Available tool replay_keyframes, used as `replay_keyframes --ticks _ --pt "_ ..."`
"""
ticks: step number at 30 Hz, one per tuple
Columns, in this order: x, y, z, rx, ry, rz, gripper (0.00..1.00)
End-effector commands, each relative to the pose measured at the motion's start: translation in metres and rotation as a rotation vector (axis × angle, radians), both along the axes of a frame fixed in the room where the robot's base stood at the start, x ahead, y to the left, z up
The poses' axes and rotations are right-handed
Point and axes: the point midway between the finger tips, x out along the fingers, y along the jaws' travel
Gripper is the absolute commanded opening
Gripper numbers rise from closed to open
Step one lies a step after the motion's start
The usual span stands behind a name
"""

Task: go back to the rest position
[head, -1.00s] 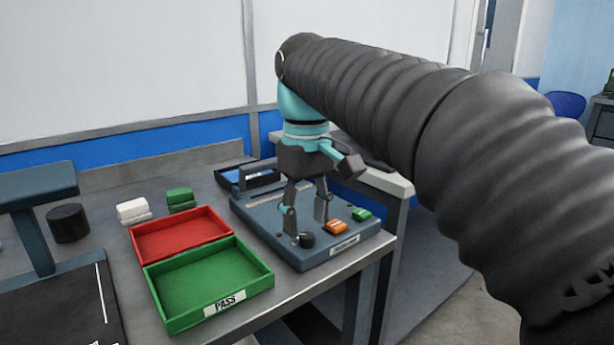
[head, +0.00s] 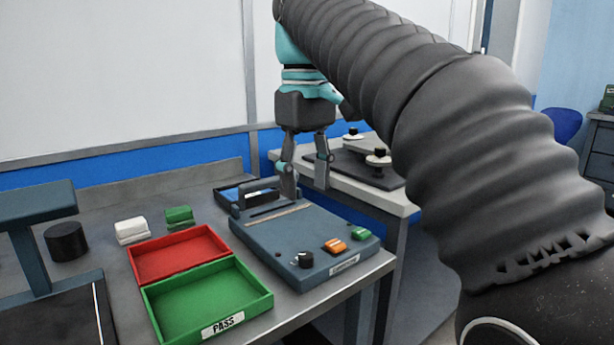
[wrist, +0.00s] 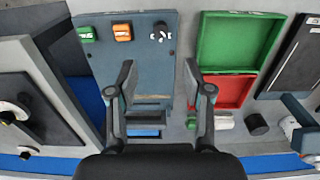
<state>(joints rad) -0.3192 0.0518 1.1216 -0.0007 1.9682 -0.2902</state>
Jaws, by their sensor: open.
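My gripper (head: 306,180) is open and empty in the head view, raised above the back part of the blue-grey bench device (head: 290,240). The wrist view looks down past my gripper (wrist: 160,80), with its two fingers spread apart over the same device (wrist: 148,60). The device has a black knob (head: 306,259), an orange button (head: 334,246) and a green button (head: 361,233) along its front. Nothing is between the fingers.
A red tray (head: 137,274) and a green PASS tray (head: 266,302) stand left of the device. White blocks (head: 131,230), green blocks (head: 179,216) and a black cylinder (head: 66,241) lie behind. A side table (head: 400,201) holds a dark plate with knobs.

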Motion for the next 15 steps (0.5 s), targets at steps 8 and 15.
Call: replay_keyframes --ticks 8,15 --pt "-0.01 -0.016 -0.014 0.013 -0.042 -0.057 0.51" --pt "-0.039 -0.053 -0.065 0.051 -0.159 -0.209 0.51"
